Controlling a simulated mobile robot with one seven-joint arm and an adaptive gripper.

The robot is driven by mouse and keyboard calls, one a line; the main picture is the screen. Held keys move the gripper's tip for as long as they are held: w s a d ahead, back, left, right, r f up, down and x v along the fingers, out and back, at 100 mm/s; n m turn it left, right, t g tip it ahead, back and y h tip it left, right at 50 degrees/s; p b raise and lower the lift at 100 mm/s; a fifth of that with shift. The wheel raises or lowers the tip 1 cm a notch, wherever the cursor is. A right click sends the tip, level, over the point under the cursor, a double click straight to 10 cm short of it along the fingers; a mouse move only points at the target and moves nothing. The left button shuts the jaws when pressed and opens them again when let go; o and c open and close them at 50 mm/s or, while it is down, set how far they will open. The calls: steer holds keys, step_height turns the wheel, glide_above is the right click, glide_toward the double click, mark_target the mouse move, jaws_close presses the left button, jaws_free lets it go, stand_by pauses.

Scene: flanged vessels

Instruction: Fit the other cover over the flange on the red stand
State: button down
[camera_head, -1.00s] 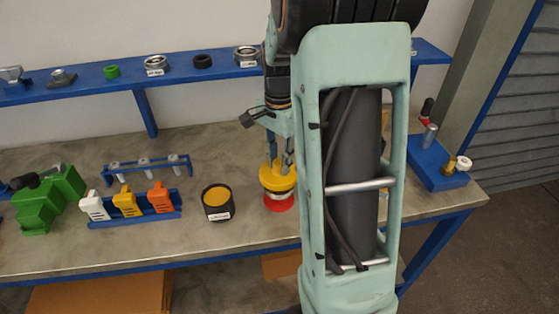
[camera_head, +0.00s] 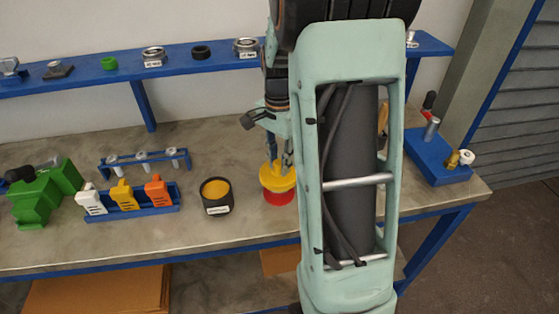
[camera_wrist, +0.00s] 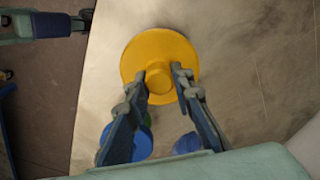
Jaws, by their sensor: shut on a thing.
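The yellow cover (camera_head: 279,178) is a round disc with a raised knob in its middle. It sits right over the red stand (camera_head: 279,198), whose red side shows below it. The flange is hidden under the cover, and I cannot tell if the cover rests on it. My gripper (camera_head: 280,158) comes down from above, shut on the knob. In the wrist view, the two fingertips of my gripper (camera_wrist: 161,78) pinch the knob of the yellow cover (camera_wrist: 145,47), which looks about level. The cover hides the stand there.
Further left are a blue rack (camera_head: 130,205) with coloured tags and a green block (camera_head: 45,195). A blue fixture (camera_head: 430,160) is at right. Bare tabletop lies in front.

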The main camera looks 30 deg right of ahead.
steer(key=shift+f+b, duration=0.4)
steer(key=shift+f, duration=0.3)
steer(key=c, duration=1.6)
jaws_free()
step_height(320, 180, up, 12)
